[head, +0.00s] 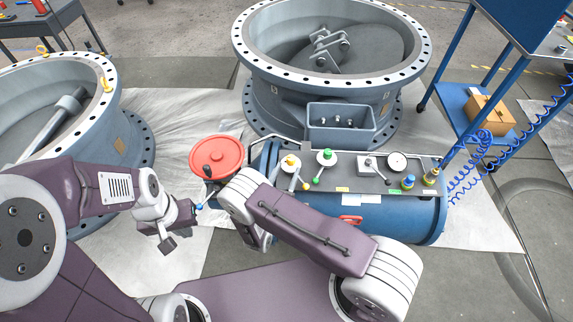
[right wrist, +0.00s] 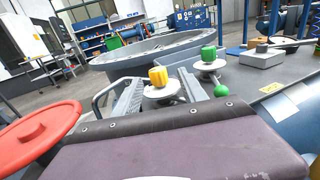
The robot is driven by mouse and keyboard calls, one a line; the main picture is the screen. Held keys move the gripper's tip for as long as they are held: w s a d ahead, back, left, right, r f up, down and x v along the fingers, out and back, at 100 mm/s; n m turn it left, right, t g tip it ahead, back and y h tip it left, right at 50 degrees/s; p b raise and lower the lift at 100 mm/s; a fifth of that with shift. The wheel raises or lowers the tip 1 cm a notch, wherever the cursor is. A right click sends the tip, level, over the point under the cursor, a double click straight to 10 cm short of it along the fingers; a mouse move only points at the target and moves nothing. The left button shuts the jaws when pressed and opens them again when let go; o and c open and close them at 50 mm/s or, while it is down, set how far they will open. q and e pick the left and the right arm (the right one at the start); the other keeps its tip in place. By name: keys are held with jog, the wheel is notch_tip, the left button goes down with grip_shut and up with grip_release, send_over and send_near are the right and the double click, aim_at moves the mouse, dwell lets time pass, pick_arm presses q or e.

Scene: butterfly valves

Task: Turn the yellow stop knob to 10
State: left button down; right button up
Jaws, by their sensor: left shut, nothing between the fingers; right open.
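The yellow stop knob (head: 290,160) stands on a white round base at the left end of the grey panel. It also shows in the right wrist view (right wrist: 158,76). My right gripper (right wrist: 160,93) is open, its two grey fingers appearing left and right of the knob's base. Whether they touch it I cannot tell. In the head view my right arm partly hides this gripper. My left gripper (head: 167,240) is shut and empty, left of the panel and below the red disc. The knob's scale marks are too small to read.
A green knob (head: 326,155) with a green-ball lever stands right of the yellow knob. A gauge (head: 397,162), a blue knob (head: 408,181) and another yellow-topped part (head: 431,175) are further right. A red disc (head: 217,157) sits left. A grey bin (head: 341,127) stands behind the panel.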

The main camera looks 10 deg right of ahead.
aim_at(292, 156)
jog(key=shift+s+a+f, duration=0.15)
jog(key=shift+a+f, duration=0.15)
jog(key=shift+f, duration=0.1)
jog(key=shift+r, duration=0.15)
jog(key=shift+w+d, duration=0.2)
jog(key=shift+w, duration=0.15)
jog(key=b+x, duration=0.1)
jog(key=x, duration=0.7)
jog(key=shift+w, duration=0.2)
grip_shut()
